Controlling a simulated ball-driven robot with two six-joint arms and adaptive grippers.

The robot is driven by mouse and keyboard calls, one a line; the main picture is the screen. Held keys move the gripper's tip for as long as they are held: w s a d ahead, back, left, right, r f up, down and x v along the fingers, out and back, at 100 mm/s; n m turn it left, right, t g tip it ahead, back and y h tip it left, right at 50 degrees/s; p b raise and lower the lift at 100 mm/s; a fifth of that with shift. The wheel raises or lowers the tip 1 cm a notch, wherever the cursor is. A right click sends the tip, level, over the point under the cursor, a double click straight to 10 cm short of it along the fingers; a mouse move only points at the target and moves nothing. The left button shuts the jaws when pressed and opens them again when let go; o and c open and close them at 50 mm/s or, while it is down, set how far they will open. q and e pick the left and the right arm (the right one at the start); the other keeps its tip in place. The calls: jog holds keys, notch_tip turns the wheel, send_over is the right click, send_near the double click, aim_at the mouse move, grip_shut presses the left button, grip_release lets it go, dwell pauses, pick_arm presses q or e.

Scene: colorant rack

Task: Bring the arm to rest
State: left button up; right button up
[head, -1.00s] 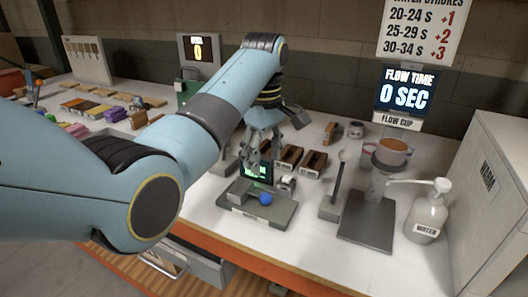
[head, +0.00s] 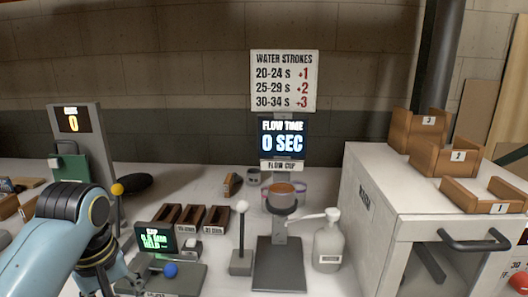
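My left arm (head: 62,215) comes in from the lower left in light blue, bent over the bench. My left gripper (head: 104,283) hangs below its dark wrist, pointing down. It is beside the grey device with the small green-lit screen (head: 156,238) and the blue ball (head: 170,270). Its fingertips are at the bottom edge of the picture, so I cannot tell whether it is open or shut. I see nothing clearly held in it. My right gripper is not in view.
The flow cup (head: 283,189) stands on its stand, with a white-topped lever (head: 242,235) to its left and a water pump bottle (head: 328,245) to its right. A white cabinet (head: 385,215) with wooden trays (head: 484,193) fills the right. Dark brown bins (head: 190,218) stand behind the device.

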pick_arm(q)
jog(key=s+a+r+m+t, duration=0.15)
jog(key=s+m, duration=0.35)
jog(key=s, duration=0.5)
jog(key=s+d+r+m+t, duration=0.1)
jog(key=s+r+m, duration=0.25)
jog(key=s, duration=0.75)
jog(key=s+a+f+g+b, duration=0.2)
jog(key=f+b, duration=0.6)
jog(key=f, duration=2.7)
jog(key=s+a+f+b, duration=0.1)
jog(key=s+f+b, duration=0.2)
jog(key=s+f, duration=0.6)
jog(key=s+a+f+g+b, duration=0.1)
jog(key=s+f+b, duration=0.3)
jog(key=s+f, duration=0.5)
notch_tip(320, 180, down, 6)
jog(key=shift+f+b, duration=0.1)
jog(key=shift+b, duration=0.2)
jog(key=shift+c, duration=0.2)
